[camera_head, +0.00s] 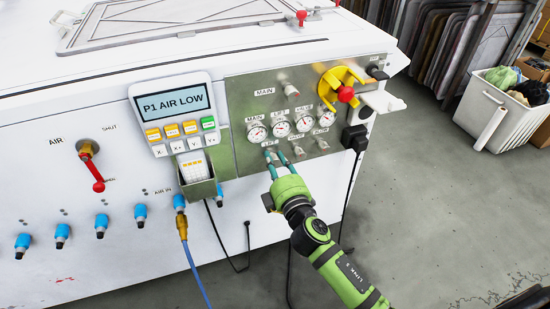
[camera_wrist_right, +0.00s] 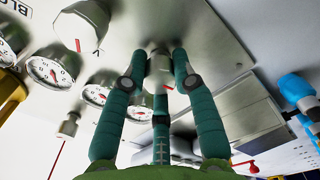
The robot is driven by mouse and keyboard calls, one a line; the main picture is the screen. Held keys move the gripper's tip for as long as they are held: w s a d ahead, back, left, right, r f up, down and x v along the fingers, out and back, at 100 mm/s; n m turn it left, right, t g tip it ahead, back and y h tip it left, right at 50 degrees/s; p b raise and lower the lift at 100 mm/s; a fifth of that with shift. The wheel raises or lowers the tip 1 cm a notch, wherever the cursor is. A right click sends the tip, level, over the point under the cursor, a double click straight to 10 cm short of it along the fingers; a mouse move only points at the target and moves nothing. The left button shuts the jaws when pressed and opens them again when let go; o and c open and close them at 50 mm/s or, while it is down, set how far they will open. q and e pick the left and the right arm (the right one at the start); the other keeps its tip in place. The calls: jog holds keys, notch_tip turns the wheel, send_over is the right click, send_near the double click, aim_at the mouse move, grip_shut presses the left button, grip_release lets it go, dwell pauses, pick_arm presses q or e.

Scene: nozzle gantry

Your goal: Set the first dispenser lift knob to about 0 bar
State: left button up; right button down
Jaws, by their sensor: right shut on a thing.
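My right gripper (camera_head: 274,158) is at the steel panel (camera_head: 240,92), below the first gauge in the small row. In the right wrist view, its dark green fingers (camera_wrist_right: 160,75) close around a metal knob (camera_wrist_right: 159,68), with a red mark on its lower edge. In the head view the fingers largely hide this lift knob. The first gauge (camera_head: 257,132) is just above the gripper; its needle is too small to read. My left gripper is not in view.
A controller (camera_head: 178,112) reads "P1 AIR LOW". A red-handled air valve (camera_head: 87,150) is at left.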

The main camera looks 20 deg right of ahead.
jog(key=n+p, duration=0.1)
jog(key=n, duration=0.1)
jog(key=shift+r+n, duration=0.15)
jog(key=shift+n, duration=0.25)
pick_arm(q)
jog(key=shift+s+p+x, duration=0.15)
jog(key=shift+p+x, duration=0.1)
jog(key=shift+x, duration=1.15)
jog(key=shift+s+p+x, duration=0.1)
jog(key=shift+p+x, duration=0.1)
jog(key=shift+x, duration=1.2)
pick_arm(e)
jog(key=shift+n, duration=1.9)
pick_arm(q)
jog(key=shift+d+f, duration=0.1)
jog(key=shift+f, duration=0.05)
pick_arm(e)
jog(key=c, duration=1)
grip_release()
jog(key=shift+w, duration=0.1)
jog(key=shift+s+f, duration=0.2)
jog(key=shift+s, duration=0.25)
jog(key=s, duration=1.1)
jog(key=shift+s+d+r, duration=0.1)
jog(key=shift+d, duration=0.05)
